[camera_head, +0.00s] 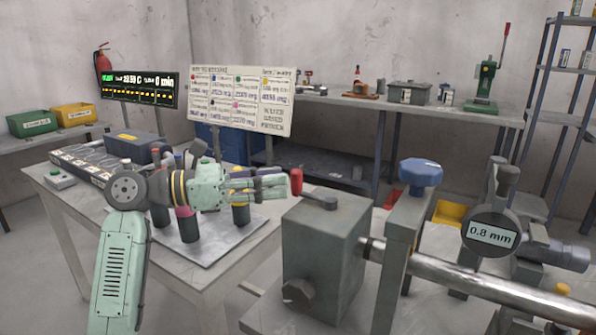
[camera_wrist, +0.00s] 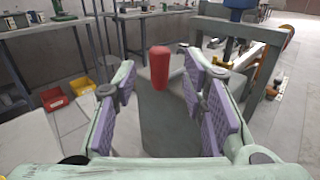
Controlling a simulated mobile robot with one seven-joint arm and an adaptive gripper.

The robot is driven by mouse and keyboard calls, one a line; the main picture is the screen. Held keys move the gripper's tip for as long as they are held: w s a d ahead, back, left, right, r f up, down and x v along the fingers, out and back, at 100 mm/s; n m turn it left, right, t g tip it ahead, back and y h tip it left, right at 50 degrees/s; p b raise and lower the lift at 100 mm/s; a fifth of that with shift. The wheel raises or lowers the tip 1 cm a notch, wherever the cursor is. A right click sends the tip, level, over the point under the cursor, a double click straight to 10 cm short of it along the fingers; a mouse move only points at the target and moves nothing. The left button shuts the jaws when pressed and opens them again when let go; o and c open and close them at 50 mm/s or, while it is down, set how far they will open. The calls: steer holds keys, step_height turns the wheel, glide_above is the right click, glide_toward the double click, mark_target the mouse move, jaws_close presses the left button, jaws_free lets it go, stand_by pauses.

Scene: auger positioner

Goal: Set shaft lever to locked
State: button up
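The shaft lever has a red handle (camera_head: 297,182) on a dark arm (camera_head: 322,200) that lies across the top of a grey block (camera_head: 325,255). The handle stands upright at the block's left edge. My gripper (camera_head: 280,182) is just left of the handle in the head view, pointing right towards it. In the wrist view the red handle (camera_wrist: 159,68) shows between the two purple-padded fingers (camera_wrist: 160,95), a little beyond them. The fingers are spread apart with nothing held. I cannot tell whether they touch the handle. No locked marking is legible.
A steel shaft (camera_head: 470,288) runs right from the block, past a post with a blue knob (camera_head: 420,173) and a dial reading 0.8 mm (camera_head: 491,235). Dark cylinders (camera_head: 190,225) stand on the table under my arm. A sign board (camera_head: 240,98) stands behind.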

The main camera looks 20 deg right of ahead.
mark_target(296, 195)
steer(key=d, duration=0.3)
steer(key=d+p, duration=0.1)
steer(key=d, duration=0.1)
steer(key=shift+s+d, duration=0.1)
steer(key=shift+s, duration=0.2)
steer(key=shift+c, duration=0.6)
jaws_close()
